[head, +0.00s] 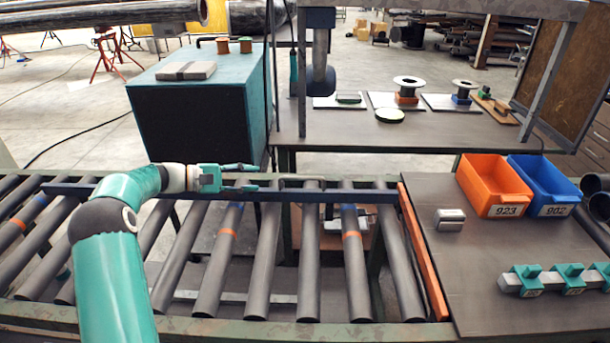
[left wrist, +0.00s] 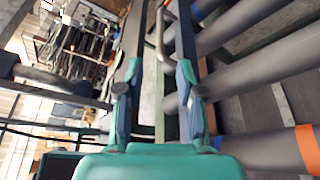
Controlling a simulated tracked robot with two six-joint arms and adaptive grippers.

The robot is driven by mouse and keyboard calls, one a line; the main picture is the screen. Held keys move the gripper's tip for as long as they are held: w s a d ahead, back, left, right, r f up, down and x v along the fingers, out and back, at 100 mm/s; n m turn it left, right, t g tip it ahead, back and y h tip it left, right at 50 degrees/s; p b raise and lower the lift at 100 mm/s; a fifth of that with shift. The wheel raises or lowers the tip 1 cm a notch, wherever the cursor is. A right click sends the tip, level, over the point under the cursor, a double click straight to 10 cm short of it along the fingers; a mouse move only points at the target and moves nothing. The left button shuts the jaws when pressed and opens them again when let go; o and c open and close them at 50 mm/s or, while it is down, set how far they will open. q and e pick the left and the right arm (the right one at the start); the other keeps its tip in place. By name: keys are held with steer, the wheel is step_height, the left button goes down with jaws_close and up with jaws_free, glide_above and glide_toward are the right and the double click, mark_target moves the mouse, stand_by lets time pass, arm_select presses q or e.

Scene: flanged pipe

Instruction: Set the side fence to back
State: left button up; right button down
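The side fence (head: 345,196) is a long dark blue bar lying across the rollers near the far edge of the conveyor. A grey bar handle (head: 300,181) stands at its middle; a curved grey bar like it also shows between my fingers in the left wrist view (left wrist: 159,32). My left gripper (head: 257,178) is teal, open and empty, just left of the handle at about the fence's line. In the left wrist view its two fingers (left wrist: 158,75) are spread wide, with a gap ahead to the handle. My right gripper is not in view.
Grey rollers (head: 262,262) fill the conveyor, with an orange strip (head: 422,250) at its right end. Right of it, a table holds an orange bin (head: 492,188), a blue bin (head: 543,188) and metal parts. A workbench (head: 400,130) with spools stands behind the conveyor.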

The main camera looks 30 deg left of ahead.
mark_target(296, 179)
arm_select(q)
steer(key=p+x, duration=0.3)
steer(key=x, duration=1.1)
steer(key=shift+w+d+f+p, duration=0.15)
steer(key=shift+w+d+p, duration=0.1)
steer(key=shift+p, duration=0.15)
jaws_close()
steer(key=shift+s, duration=0.1)
